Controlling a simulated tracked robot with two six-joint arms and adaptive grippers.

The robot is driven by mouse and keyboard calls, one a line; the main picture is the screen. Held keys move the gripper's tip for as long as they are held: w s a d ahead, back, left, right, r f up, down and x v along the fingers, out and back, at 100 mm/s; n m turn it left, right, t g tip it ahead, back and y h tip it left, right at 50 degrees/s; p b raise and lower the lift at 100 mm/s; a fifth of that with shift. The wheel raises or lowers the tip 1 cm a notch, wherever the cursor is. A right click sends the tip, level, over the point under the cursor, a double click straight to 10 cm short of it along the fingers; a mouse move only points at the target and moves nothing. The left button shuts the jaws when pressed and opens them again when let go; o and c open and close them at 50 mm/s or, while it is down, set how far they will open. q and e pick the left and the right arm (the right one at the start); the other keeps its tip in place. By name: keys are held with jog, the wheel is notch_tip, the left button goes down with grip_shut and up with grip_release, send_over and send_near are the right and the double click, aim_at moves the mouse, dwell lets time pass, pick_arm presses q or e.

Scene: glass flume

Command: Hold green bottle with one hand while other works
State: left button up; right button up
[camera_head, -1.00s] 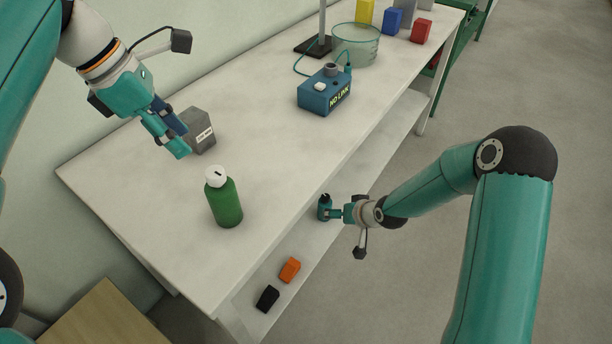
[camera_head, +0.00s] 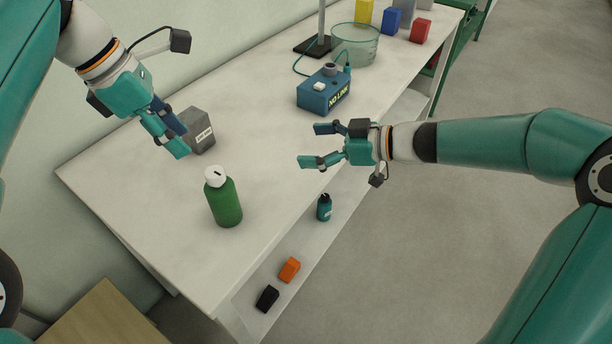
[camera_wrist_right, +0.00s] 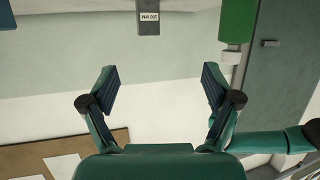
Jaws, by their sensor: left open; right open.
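The green bottle (camera_head: 226,204) with a white cap stands upright on the white table near its front end. In the right wrist view part of the green bottle (camera_wrist_right: 236,22) shows at the top right, beyond my fingers. My left gripper (camera_head: 172,140) is open above the table, up and left of the bottle, close to a grey block; it does not touch the bottle. My right gripper (camera_head: 312,145) is open and empty at the table's right edge, right of the bottle and apart from it. It also shows open in the right wrist view (camera_wrist_right: 160,85).
The grey labelled block (camera_head: 198,131) stands behind the bottle. A blue "NO LINK" box (camera_head: 323,95) and a glass vessel (camera_head: 372,50) are farther back. A small teal bottle (camera_head: 324,208), an orange block (camera_head: 290,270) and a black block (camera_head: 267,298) sit on the lower shelf.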

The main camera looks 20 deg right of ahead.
aim_at(223, 200)
jog(key=s+a+n+g+y, duration=0.25)
jog(key=s+a+g, duration=0.2)
jog(key=s, duration=0.25)
jog(key=shift+n+h, duration=0.45)
jog(key=x, duration=1.7)
jog(key=shift+a+f, duration=0.2)
jog(key=shift+f, duration=0.05)
jog(key=c, duration=1.4)
